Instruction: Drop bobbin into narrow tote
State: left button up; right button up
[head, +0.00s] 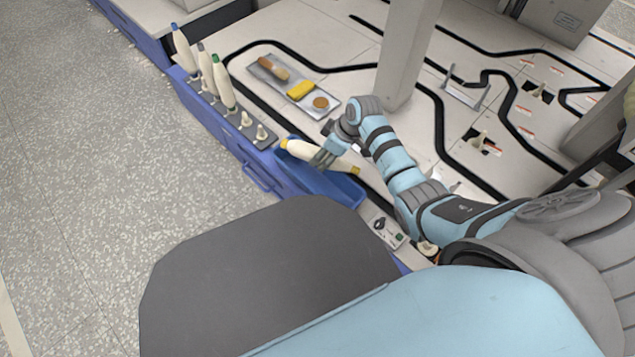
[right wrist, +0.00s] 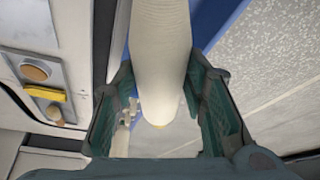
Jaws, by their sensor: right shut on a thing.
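A cream bobbin with yellow ends (head: 303,150) is held by my right gripper (head: 326,158). It lies roughly level above the narrow blue tote (head: 322,183), and part of the tote is hidden behind the bobbin and gripper. In the right wrist view the bobbin (right wrist: 160,60) runs between the two dark green fingers, its yellow tip toward the bottom. My right gripper's fingers (right wrist: 163,105) are on either side of it. My left gripper is not seen in either view.
Several upright bobbins with coloured tips (head: 222,82) stand on a peg rack at the left. A grey tray (head: 269,75) with a brush, a yellow block and a round item lies behind. A grey post (head: 405,55) rises near my right arm. A small device (head: 388,232) sits right of the tote.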

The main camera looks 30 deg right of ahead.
jog(key=o, duration=1.3)
jog(key=shift+r, duration=0.1)
jog(key=v, duration=1.2)
